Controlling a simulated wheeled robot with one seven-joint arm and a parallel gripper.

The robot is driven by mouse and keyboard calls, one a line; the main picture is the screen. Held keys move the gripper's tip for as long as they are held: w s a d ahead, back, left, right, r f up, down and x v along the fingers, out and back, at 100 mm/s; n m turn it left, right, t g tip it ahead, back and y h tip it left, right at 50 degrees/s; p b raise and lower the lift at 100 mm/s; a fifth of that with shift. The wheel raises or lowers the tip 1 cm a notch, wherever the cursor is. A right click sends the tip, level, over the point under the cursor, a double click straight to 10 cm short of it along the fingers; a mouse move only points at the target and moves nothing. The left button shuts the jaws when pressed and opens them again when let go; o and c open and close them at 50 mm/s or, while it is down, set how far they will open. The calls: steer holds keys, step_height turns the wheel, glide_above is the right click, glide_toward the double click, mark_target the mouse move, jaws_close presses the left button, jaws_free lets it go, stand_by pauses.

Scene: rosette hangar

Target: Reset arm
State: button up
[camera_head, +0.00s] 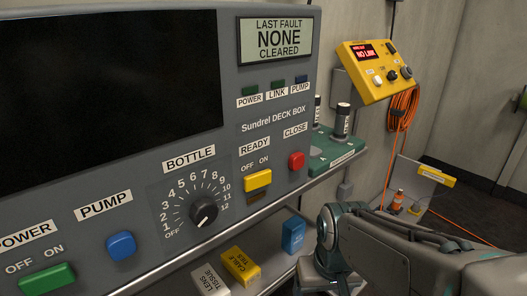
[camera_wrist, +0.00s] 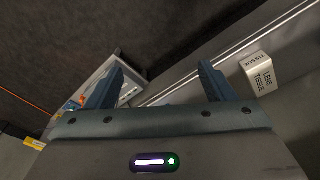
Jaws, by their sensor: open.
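My arm reaches in from the lower right of the head view, in front of the Sundrel deck box (camera_head: 275,150). My gripper (camera_wrist: 162,70) is open and empty in the wrist view, its two blue-grey fingers apart with nothing between them. In the head view the arm's near end hangs beside the shelf under the deck box, and the fingers cannot be made out clearly there. The wrist view looks down past a shelf edge to the dark floor.
A lens tissue box (camera_head: 211,280), a cable ties box (camera_head: 241,265) and a blue box (camera_head: 293,235) stand on the lower shelf. The lens tissue box also shows in the wrist view (camera_wrist: 261,73). A yellow NO LINK unit (camera_head: 372,70) and orange cable (camera_head: 403,108) hang behind.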

step_height(320, 180, up, 27)
steer(key=t+p, duration=0.1)
steer(key=p, duration=2.1)
steer(key=shift+s+f, duration=0.2)
steer(key=shift+d, duration=0.1)
